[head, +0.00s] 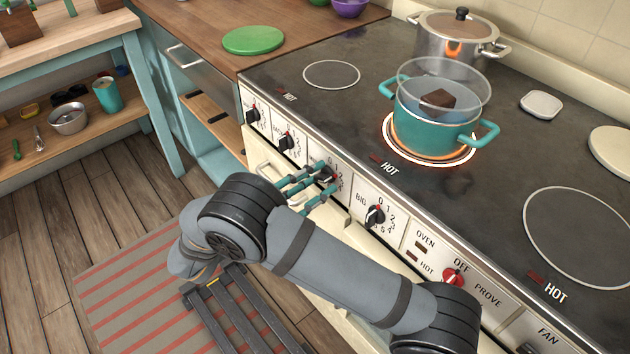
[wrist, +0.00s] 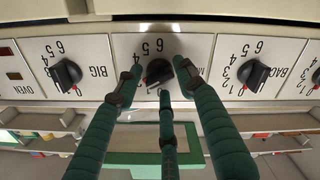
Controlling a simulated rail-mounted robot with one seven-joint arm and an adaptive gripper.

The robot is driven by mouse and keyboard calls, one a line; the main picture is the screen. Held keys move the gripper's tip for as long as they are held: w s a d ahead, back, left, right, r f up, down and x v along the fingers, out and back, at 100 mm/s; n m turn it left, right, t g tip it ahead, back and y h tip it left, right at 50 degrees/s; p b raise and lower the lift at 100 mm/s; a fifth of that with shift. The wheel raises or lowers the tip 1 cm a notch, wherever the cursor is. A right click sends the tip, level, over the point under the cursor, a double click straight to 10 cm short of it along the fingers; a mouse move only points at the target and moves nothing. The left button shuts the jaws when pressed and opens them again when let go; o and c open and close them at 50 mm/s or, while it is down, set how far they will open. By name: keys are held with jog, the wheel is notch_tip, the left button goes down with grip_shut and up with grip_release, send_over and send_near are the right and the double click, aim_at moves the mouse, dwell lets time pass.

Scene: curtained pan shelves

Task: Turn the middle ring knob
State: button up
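The middle ring knob (head: 325,175) is a dark knob with a red mark on a white numbered panel of the stove front. In the wrist view, which is upside down, the same knob (wrist: 158,73) sits at the centre under the digits 4, 5 and 6. My gripper (head: 316,182) is at this knob, its teal fingers reaching to the panel. In the wrist view the three fingers of my gripper (wrist: 160,80) are spread around the knob, two at the sides and one below in the picture. Small gaps seem to show at the sides; contact is unclear.
Neighbouring knobs are the big ring knob (head: 375,216), another knob (head: 286,142) and the red oven knob (head: 453,276). A teal pot (head: 430,122) with a glass lid stands on a glowing ring. A steel pot (head: 456,40) stands behind it. An oven rail runs below the panel.

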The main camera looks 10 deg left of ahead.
jog(key=shift+s+a, duration=0.1)
jog(key=shift+v, duration=0.85)
jog(key=shift+p+v, duration=0.8)
jog(key=shift+v, duration=2.2)
jog(key=shift+o, duration=0.2)
